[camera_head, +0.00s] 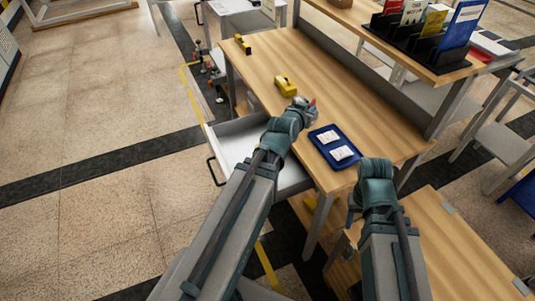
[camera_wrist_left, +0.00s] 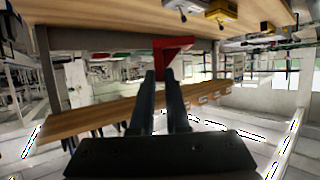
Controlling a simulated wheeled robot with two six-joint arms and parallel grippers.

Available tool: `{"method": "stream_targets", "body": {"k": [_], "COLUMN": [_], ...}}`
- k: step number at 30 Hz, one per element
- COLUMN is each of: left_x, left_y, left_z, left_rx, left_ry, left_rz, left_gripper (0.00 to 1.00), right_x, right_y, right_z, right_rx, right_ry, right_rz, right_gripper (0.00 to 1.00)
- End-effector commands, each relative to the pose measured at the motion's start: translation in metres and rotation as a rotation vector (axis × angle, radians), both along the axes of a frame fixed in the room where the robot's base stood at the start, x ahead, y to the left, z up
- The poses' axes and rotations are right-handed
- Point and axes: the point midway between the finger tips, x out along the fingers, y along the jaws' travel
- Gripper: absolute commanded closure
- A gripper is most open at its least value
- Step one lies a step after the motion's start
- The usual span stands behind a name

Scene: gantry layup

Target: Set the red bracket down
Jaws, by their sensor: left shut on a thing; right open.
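The red bracket (camera_head: 312,106) shows as a small red piece at the tip of my left gripper (camera_head: 304,103), over the wooden table (camera_head: 370,118). In the left wrist view the bracket (camera_wrist_left: 172,54) is a red angled piece at the ends of the two dark fingers of my left gripper (camera_wrist_left: 161,76), which is shut on it. The wooden surface shows at the top of that view, and I cannot tell the gap between it and the bracket. My right arm ends near the table's front corner; its gripper is hidden behind the arm.
A blue tray (camera_head: 313,136) with two white items lies right of my left gripper. Two yellow-and-black items (camera_head: 286,86) (camera_head: 243,43) lie farther back. An open white drawer (camera_head: 232,143) juts out at left. A raised shelf (camera_head: 410,62) with binders runs along the far side.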

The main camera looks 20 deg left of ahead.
Motion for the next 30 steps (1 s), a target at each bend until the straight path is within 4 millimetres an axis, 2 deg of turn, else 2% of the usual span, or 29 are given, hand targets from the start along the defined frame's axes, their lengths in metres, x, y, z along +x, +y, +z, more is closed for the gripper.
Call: {"method": "stream_targets", "body": {"k": [4,8,11,15,21,25,30], "left_x": [0.003,0.014,0.023,0.032,0.038,0.037,0.034], "left_y": [0.006,0.031,0.063,0.115,0.192,0.226,0.248], "left_z": [-0.01,-0.041,-0.071,-0.11,-0.155,-0.17,-0.177], "left_rx": [0.001,0.004,0.004,0.003,0.0,0.003,0.008], "left_ry": [0.003,0.017,0.029,0.04,0.031,0.017,0.004], "left_rz": [0.018,0.096,0.201,0.38,0.659,0.786,0.871], "left_gripper": [1.0,1.0,1.0,1.0,1.0,1.0,1.0], "right_x": [0.0,0.0,0.0,0.0,0.0,0.0,0.0], "right_y": [0.0,0.0,0.0,0.0,0.0,0.0,0.0], "right_z": [-0.009,-0.038,-0.065,-0.102,-0.149,-0.167,-0.177], "right_rx": [0.0,0.0,0.0,0.0,0.0,0.0,0.0], "right_ry": [0.0,0.0,0.0,0.0,0.0,0.0,0.0], "right_rz": [0.0,0.0,0.0,0.001,0.001,0.001,0.001], "right_gripper": [0.5,0.5,0.5,0.5,0.5,0.5,0.5]}}
